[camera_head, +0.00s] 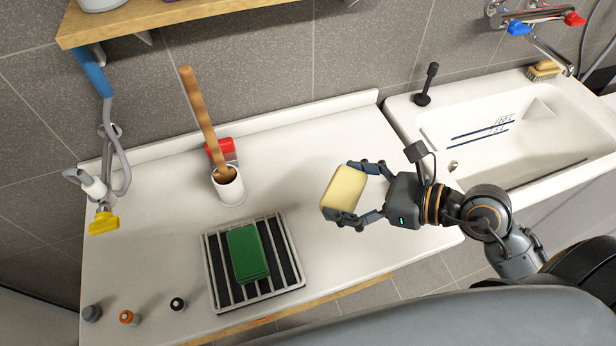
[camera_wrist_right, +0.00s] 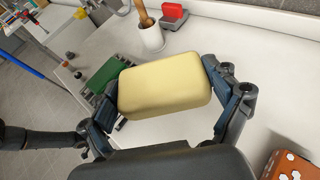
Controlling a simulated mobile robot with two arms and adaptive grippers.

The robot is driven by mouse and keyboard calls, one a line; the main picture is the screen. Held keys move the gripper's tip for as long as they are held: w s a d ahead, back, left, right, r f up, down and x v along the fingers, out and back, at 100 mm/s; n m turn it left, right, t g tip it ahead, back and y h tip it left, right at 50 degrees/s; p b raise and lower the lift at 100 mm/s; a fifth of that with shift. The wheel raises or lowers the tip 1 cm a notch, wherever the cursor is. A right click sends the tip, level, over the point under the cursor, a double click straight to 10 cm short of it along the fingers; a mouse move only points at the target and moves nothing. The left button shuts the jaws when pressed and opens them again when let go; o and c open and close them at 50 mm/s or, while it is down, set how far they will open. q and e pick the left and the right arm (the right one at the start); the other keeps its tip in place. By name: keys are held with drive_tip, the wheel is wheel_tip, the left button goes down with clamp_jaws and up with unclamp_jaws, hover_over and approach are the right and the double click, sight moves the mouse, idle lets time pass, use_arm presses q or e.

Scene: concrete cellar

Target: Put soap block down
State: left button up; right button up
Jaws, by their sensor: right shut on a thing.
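The soap block (camera_head: 344,189) is a pale yellow rounded block. My right gripper (camera_head: 352,192) is shut on it, one finger on each side, and holds it over the white counter (camera_head: 290,150). The soap block also fills the middle of the right wrist view (camera_wrist_right: 165,83), between the two fingers of my right gripper (camera_wrist_right: 168,100). In the head view it appears tilted; its exact height above the counter is hard to tell. My left gripper is not seen in the head view.
A slatted rack (camera_head: 292,262) bears a green block (camera_head: 247,253). Behind it stand a white cup (camera_head: 230,190) with a wooden handle (camera_head: 200,115) and a red object (camera_head: 221,149). Several small knobs sit front left. A sink (camera_head: 520,130) is at the right. Counter between rack and sink is clear.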

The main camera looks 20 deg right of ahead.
drive_tip(key=w+f+b, duration=0.2)
drive_tip(key=w+b, duration=0.1)
drive_tip(key=shift+a, duration=0.1)
drive_tip(key=w+b, duration=0.1)
drive_tip(key=b, duration=0.1)
drive_tip(key=w+f+b, duration=0.1)
drive_tip(key=b, duration=0.1)
drive_tip(key=shift+w+b, duration=0.1)
drive_tip(key=shift+b, duration=0.3)
drive_tip(key=b, duration=0.1)
hover_over(319, 180)
drive_tip(key=f, duration=0.3)
drive_tip(key=s+f, duration=0.1)
drive_tip(key=f, duration=0.1)
drive_tip(key=shift+f, duration=0.2)
drive_tip(key=shift+w+f, duration=0.2)
drive_tip(key=f, duration=0.3)
drive_tip(key=shift+w+p, duration=0.3)
drive_tip(key=shift+f, duration=0.3)
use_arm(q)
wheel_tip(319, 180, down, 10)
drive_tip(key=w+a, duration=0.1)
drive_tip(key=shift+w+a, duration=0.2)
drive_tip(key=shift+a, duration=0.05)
